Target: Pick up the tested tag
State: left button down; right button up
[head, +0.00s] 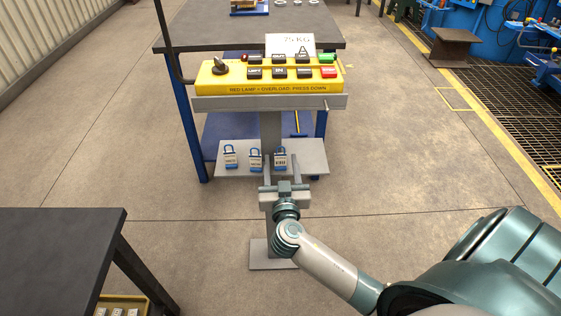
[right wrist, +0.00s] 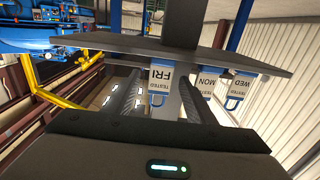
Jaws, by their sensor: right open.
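Three white tags with blue loops and blue lower edges sit in a row on a grey plate (head: 316,160) of the stand: a left one (head: 231,158), a middle one (head: 255,161) and a right one (head: 280,159). In the right wrist view they read TESTED FRI (right wrist: 160,79), MON (right wrist: 209,82) and WED (right wrist: 242,88). My right gripper (head: 282,168) is open, just in front of the right tag. In the wrist view the FRI tag appears between its fingers (right wrist: 157,98), apart from both. My left gripper is not in view.
A yellow control box (head: 268,88) with buttons and a lever sits above the plate on the same stand. A dark table (head: 190,25) stands behind it. Another dark table (head: 50,245) is at lower left, with a yellow tray (head: 142,300) beneath. The floor right of the stand is clear.

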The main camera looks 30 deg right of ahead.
jog(key=shift+c, duration=0.6)
jog(key=c, duration=1)
jog(key=shift+r, duration=0.1)
jog(key=shift+r, duration=0.45)
notch_tip(320, 180, up, 4)
jog(key=shift+s+d+f, duration=0.15)
jog(key=shift+f, duration=0.1)
jog(key=s+d+r+p, duration=0.1)
jog(key=s+d+r, duration=0.5)
jog(key=s, duration=0.3)
jog(key=shift+d+r, duration=0.25)
jog(key=shift+d, duration=0.05)
